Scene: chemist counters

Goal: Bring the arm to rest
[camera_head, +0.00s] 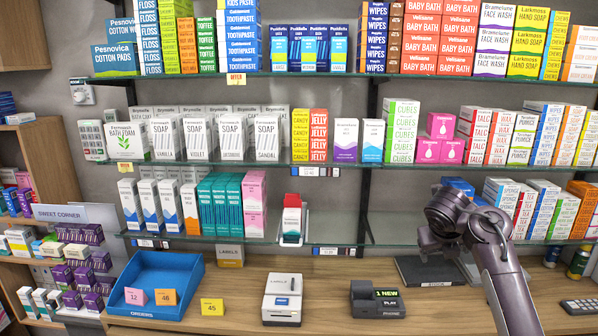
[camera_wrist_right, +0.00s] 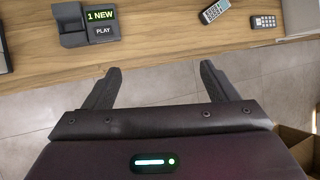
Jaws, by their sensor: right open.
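My right arm (camera_head: 490,245) comes in from the lower right in the head view and bends in front of the shelves. Its gripper cannot be made out there. In the right wrist view my right gripper (camera_wrist_right: 158,88) is open and empty, its two dark fingers spread apart. Its fingers point towards the front edge of the wooden counter (camera_wrist_right: 160,38), with grey floor between them. My left gripper is not in view.
On the counter stand a blue tray (camera_head: 140,290), a label printer (camera_head: 283,299), a phone unit (camera_head: 377,299), also in the right wrist view (camera_wrist_right: 88,25), and a keypad (camera_head: 580,306). Glass shelves (camera_head: 345,165) with many boxes rise behind. Bottles (camera_head: 578,262) stand at right.

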